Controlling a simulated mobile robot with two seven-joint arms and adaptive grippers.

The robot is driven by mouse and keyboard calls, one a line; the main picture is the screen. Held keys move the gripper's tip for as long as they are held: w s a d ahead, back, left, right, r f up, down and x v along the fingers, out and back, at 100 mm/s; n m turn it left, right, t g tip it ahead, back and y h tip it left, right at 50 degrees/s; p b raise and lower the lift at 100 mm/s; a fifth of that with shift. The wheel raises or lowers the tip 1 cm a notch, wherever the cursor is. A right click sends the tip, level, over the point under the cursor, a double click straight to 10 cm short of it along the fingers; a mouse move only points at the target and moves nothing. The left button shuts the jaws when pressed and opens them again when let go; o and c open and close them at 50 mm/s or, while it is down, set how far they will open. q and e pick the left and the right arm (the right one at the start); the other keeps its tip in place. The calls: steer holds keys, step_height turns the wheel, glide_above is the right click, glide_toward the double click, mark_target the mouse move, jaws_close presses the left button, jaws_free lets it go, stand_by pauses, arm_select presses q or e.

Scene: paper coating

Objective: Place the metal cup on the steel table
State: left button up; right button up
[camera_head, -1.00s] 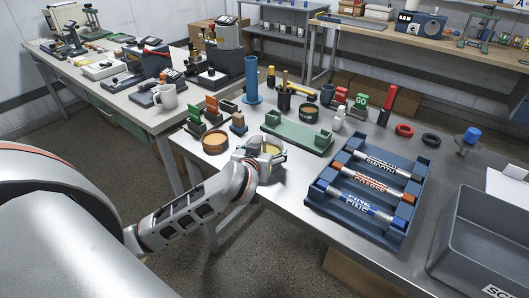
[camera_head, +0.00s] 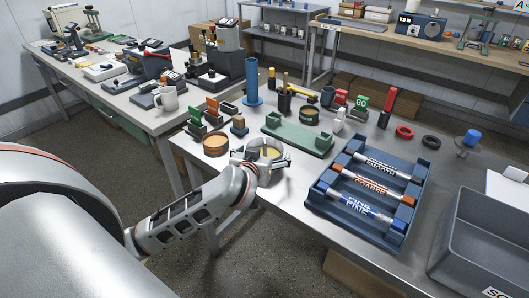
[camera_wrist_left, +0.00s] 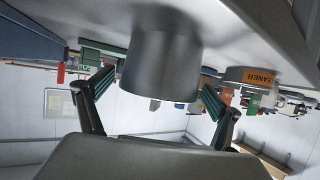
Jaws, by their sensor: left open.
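The metal cup (camera_head: 265,150) is at the near left edge of the steel table (camera_head: 290,190), with a yellowish inside showing from above. The left wrist view is upside down; there the grey cup (camera_wrist_left: 160,65) appears to stand upright on the table surface (camera_wrist_left: 235,35). My left gripper (camera_head: 264,162) is low at the cup, its fingers on either side. In the left wrist view, the left gripper (camera_wrist_left: 157,98) is open, with narrow gaps between the fingers and the cup wall. My right gripper is not in view.
A blue tray (camera_head: 318,197) with several labelled rollers lies to the right of the cup. A green stand (camera_head: 297,136) is behind it, and a round brown container (camera_head: 216,145) is to its left. A grey bin (camera_head: 480,235) stands at the far right.

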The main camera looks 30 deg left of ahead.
arm_select(q)
steer(key=p+v, duration=0.2)
steer(key=v, duration=0.8)
steer(key=shift+s, duration=0.35)
steer(key=shift+d+r, duration=0.1)
